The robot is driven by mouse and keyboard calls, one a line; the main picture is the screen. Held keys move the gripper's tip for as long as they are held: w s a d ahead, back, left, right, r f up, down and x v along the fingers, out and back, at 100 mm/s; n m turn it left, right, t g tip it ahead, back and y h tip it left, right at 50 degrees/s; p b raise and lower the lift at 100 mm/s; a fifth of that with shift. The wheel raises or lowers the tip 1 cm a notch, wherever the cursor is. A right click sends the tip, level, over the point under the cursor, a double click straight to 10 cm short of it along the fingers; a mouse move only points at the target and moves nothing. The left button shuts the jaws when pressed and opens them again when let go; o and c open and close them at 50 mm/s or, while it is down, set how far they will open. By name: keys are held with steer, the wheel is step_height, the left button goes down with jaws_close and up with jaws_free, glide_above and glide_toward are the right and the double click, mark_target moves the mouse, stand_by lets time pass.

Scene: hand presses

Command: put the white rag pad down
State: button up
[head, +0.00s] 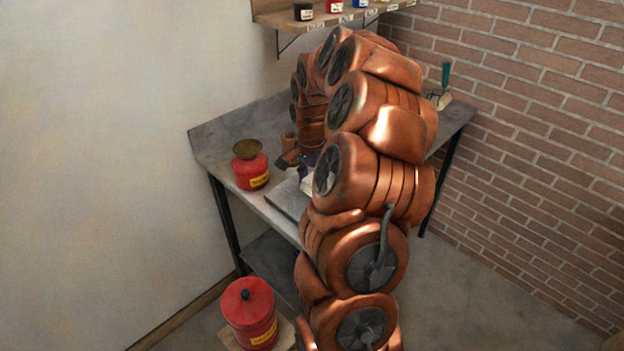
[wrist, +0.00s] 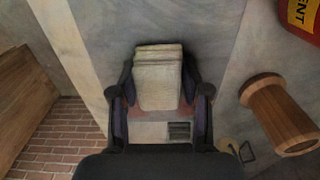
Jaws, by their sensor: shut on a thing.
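The white rag pad (wrist: 158,82) is a pale, layered block in the middle of the wrist view. My gripper (wrist: 158,72) is shut on it, with one dark finger along each side. Beneath the pad the wrist view shows a grey surface; I cannot tell whether the pad touches it. In the head view my copper arm hides most of the gripper and the middle of the table. A small whitish patch shows beside the arm there, too covered to name surely.
A red can (head: 252,172) with a brown dish-like top stands on the grey table (head: 222,140), at left. A wooden cylinder (wrist: 278,115) stands right of the pad. A green-handled tool (head: 445,75) is at the back right. A red canister (head: 249,312) sits low at left.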

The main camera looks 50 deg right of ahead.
mark_target(311, 179)
steer(key=shift+f, duration=0.2)
steer(key=o, duration=1.1)
steer(key=shift+r, duration=0.1)
steer(key=shift+r, duration=0.2)
step_height(311, 179, up, 12)
steer(key=b, duration=0.2)
steer(key=shift+f+b, duration=0.1)
steer(key=shift+b, duration=0.3)
